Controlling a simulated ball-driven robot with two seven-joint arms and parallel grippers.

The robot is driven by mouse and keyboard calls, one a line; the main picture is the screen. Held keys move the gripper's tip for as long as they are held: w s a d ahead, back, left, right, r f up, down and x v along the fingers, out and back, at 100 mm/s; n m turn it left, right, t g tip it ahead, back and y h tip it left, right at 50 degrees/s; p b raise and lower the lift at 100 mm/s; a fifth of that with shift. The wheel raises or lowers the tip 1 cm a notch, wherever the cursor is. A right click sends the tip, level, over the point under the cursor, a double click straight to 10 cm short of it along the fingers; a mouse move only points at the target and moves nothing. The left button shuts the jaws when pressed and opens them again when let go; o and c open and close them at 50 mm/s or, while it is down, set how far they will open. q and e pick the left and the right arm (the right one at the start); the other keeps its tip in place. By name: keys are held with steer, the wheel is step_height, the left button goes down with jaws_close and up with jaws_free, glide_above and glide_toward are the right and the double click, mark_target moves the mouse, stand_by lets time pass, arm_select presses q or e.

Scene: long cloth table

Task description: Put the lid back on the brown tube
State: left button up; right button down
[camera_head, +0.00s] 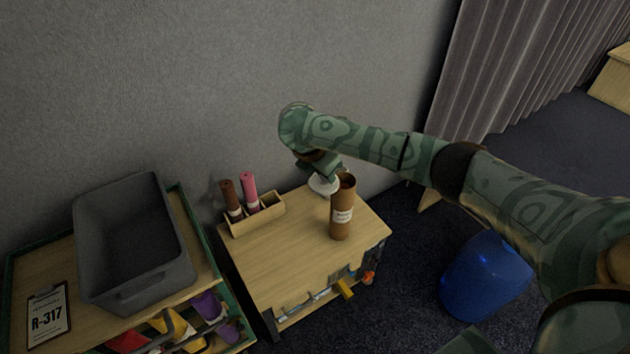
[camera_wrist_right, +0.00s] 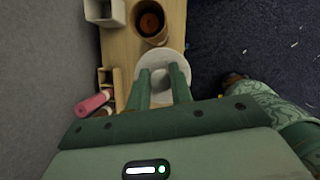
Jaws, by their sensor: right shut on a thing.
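The brown tube (camera_head: 340,222) stands upright near the right end of the small wooden table, with a white label on its side. Its open top faces up, and the wrist view looks into the tube (camera_wrist_right: 151,18). My right gripper (camera_head: 323,176) is shut on the round white lid (camera_head: 320,187), behind and slightly left of the tube's top. In the right wrist view the two green fingers (camera_wrist_right: 161,78) hold the middle of the lid (camera_wrist_right: 173,58), whose edge appears close to the tube's rim. Whether they touch is unclear. My left gripper is not in view.
A wooden holder (camera_head: 262,217) with a brown roll (camera_head: 229,194) and a pink roll (camera_head: 249,189) stands at the table's back left. A grey bin (camera_head: 130,285) and clipboard (camera_head: 47,315) are on a shelf further left. A blue rounded object (camera_head: 485,275) stands right.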

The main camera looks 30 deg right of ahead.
steer(key=w+d+f+n+t+y+b, duration=0.1)
steer(key=d+f+n, duration=0.1)
steer(key=d+n, duration=0.1)
steer(key=w+d+f+n+t+y+b, duration=0.1)
steer(key=d+n, duration=0.2)
steer(key=n, duration=0.2)
steer(key=w+d+f+n+t+y+b, duration=0.1)
steer(key=w+d+f+n+b, duration=0.1)
steer(key=d+n, duration=0.1)
steer(key=shift+d+f+n+y, duration=0.1)
steer(key=shift+f+n+y, duration=0.25)
steer(key=shift+n, duration=0.25)
steer(key=shift+f+b, duration=0.35)
steer(key=shift+f, duration=0.5)
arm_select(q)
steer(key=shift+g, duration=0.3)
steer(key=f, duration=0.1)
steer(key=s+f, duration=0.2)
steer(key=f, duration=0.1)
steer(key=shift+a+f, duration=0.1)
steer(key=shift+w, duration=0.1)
arm_select(e)
steer(key=shift+w+r, duration=0.15)
arm_select(q)
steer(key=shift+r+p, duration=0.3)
steer(key=shift+p, duration=0.05)
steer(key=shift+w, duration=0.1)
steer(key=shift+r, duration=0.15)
